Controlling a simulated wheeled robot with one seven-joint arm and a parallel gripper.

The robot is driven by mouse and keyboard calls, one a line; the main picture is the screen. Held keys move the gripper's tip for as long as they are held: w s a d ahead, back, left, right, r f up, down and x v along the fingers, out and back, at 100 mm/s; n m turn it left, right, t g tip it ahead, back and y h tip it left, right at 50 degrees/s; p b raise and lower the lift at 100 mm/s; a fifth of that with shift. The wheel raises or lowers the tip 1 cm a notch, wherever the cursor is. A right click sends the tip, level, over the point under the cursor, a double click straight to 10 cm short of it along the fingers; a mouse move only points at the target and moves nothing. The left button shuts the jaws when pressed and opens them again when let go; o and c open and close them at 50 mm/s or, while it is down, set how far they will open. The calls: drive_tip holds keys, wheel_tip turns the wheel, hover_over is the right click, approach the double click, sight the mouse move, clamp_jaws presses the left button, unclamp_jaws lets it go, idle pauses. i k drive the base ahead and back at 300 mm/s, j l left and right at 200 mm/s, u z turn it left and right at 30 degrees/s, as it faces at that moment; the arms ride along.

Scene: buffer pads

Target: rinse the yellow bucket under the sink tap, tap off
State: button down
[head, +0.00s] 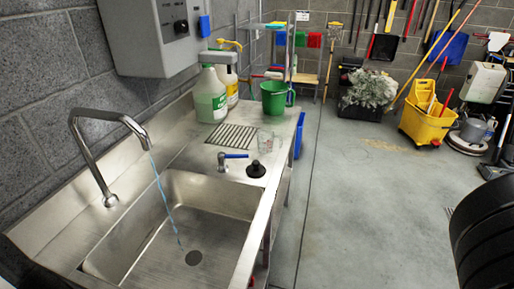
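The steel tap (110,130) arches over the sink basin (150,240) at the left. A thin bluish stream of water (164,200) runs from its spout down toward the dark drain (193,258). A small lever with a blue handle (235,156) stands on the counter at the basin's far edge. The only yellow bucket in view is a wheeled mop bucket (428,125) on the floor at the back right, with tools standing in it. A green bucket (273,98) stands on the counter's far end. No yellow bucket is in the basin. My gripper is out of view.
A clear glass (265,141), a black stopper (256,169) and jugs (209,98) stand on the counter. A grey box (150,35) hangs above. The floor (350,200) is clear in the middle. A black ribbed object (485,235) fills the lower right.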

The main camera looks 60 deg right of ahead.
sight(222, 156)
drive_tip(key=l+z, duration=0.1)
drive_tip(key=z, duration=1.45)
drive_tip(key=i+z, duration=0.4)
drive_tip(key=i, duration=0.2)
